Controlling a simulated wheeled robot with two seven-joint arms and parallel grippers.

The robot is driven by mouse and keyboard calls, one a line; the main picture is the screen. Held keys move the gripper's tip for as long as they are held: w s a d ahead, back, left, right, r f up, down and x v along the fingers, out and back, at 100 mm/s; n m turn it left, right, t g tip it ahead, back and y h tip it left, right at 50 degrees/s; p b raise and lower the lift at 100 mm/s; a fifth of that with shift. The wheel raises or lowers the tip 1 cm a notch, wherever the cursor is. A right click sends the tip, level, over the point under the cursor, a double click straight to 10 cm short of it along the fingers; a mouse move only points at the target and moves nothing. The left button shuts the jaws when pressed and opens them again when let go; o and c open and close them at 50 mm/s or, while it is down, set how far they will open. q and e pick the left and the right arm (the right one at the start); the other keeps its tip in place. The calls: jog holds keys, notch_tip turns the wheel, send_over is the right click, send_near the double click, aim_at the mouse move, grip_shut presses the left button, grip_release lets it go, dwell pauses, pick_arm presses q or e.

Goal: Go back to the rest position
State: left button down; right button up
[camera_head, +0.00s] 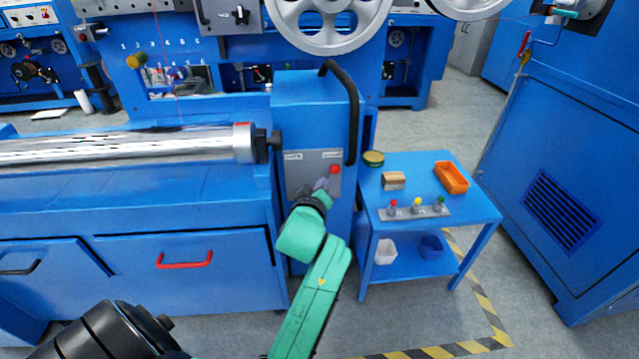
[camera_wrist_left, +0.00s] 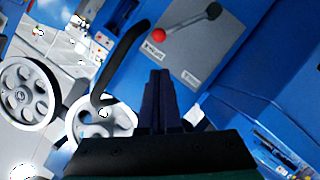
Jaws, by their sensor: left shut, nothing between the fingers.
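My left gripper (camera_head: 321,186) is in front of the grey control panel (camera_head: 300,170) on the blue machine cabinet. Its fingers are together and empty, and they also show in the left wrist view (camera_wrist_left: 160,74). My green forearm hides part of the cabinet front. My right gripper is out of view.
A black curved handle (camera_head: 354,110) stands out from the cabinet near my gripper. A blue table (camera_head: 475,207) to the right holds a three-button strip (camera_head: 413,212), an orange tray (camera_head: 451,177) and small items. A metal roller (camera_head: 120,147) lies left. Floor is free beyond the table.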

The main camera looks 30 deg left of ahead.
pick_arm(q)
jog(key=s+d+f+m+g+h, duration=0.25)
jog(key=s+f+m, duration=0.2)
jog(key=f, duration=0.75)
jog(key=s+d+f+m+g+h, duration=0.1)
jog(key=s+d+f+m+g, duration=0.3)
jog(key=f, duration=0.7)
jog(key=s+f+m+g+h, duration=0.1)
jog(key=s+f+m+g, duration=0.3)
jog(key=f, duration=0.8)
jog(key=s+a+f+m+g+h, duration=0.1)
jog(key=s+f, duration=0.4)
jog(key=s, duration=0.3)
jog(key=s+f+m+g, duration=0.1)
jog(key=s+f+m, duration=0.1)
jog(key=s+f, duration=0.45)
jog(key=s+a+r+p, duration=0.2)
jog(key=s+r+p, duration=1)
jog(key=p, duration=0.9)
jog(key=shift+s+a+r, duration=0.25)
jog(key=shift+s+a, duration=0.1)
jog(key=shift+s, duration=0.5)
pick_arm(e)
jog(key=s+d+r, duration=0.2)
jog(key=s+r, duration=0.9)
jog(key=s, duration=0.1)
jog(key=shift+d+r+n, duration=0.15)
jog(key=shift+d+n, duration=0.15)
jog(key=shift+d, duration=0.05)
